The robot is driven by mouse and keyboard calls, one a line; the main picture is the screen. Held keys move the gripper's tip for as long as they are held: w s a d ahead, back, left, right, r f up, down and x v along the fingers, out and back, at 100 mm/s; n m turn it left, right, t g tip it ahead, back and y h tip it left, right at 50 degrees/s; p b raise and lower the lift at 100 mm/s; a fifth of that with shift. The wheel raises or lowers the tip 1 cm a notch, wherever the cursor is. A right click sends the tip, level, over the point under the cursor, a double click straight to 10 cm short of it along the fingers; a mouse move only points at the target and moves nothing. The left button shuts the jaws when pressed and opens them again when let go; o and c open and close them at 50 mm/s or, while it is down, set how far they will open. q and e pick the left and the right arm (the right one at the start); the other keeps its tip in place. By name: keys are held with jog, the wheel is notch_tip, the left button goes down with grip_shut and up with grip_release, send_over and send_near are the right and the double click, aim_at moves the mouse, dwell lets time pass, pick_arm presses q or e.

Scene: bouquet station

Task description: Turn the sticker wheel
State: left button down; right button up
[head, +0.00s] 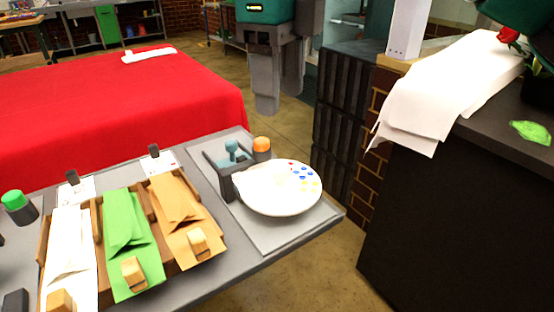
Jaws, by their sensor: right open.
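The sticker wheel (283,203) is a white round disc on a grey plate at the right end of the grey table. Several blue, yellow and red dots show on its right part. A dark bracket with a teal part (232,152) stands at its left edge, and an orange-topped button (262,146) is just behind it. My right gripper (280,98) hangs at the top middle, fingers down, open and empty. It is apart from the wheel, above and beyond it in the picture. My left gripper is not in view.
White (72,245), green (125,232) and tan (178,210) paper wraps lie in wooden holders left of the wheel. A green-topped button (15,200) is at far left. A red-covered table (120,100) lies behind. A dark counter with white paper (450,85) is at right.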

aim_at(280, 166)
notch_tip(280, 166, down, 10)
jog(key=b, duration=0.2)
jog(key=shift+b, duration=0.3)
jog(key=shift+w+f, duration=0.1)
jog(key=shift+f, duration=0.7)
jog(key=c, duration=1.1)
